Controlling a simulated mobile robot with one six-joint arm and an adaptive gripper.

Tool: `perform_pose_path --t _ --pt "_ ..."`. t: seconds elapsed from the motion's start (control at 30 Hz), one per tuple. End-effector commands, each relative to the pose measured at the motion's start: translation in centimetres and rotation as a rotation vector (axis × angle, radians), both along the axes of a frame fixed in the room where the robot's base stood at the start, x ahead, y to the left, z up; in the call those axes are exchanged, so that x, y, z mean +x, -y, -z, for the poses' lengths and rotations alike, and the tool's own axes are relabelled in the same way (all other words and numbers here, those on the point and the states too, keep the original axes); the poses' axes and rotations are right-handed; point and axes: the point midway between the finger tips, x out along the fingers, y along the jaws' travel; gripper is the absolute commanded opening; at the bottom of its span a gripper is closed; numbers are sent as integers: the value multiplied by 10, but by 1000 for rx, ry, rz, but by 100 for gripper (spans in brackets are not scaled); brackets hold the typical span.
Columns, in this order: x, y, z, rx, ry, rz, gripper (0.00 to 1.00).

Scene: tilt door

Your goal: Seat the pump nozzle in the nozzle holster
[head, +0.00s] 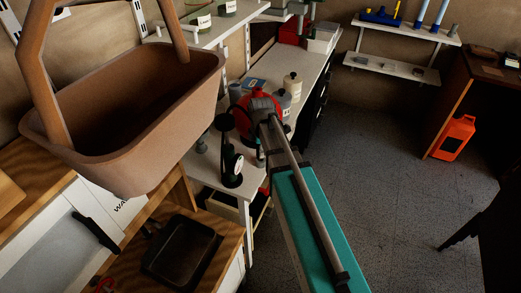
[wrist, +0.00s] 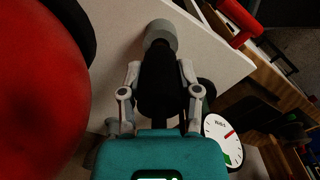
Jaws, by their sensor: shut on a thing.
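In the wrist view my gripper (wrist: 160,75) has its two grey fingers closed around a black cylinder with a grey round end, which I take to be the pump nozzle (wrist: 160,88). Its grey end points away from me, over or against a pale surface; I cannot tell if it touches. The nozzle holster cannot be made out for certain in either view. A black pump with a white dial gauge (head: 237,164) stands at the bench's near end; the dial (wrist: 221,139) also shows in the wrist view.
A large red rounded body (wrist: 35,95) is close on the left in the wrist view. A brown basket (head: 150,115) hangs at left. An orange can (head: 455,138) stands right; the floor is open.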

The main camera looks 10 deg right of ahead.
Motion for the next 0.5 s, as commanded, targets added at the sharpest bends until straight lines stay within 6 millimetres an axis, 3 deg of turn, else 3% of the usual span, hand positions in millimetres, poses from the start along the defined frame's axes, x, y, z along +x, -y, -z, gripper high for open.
perform_pose_path --t 0.5 --pt "0 0 10 0 0 0 0"
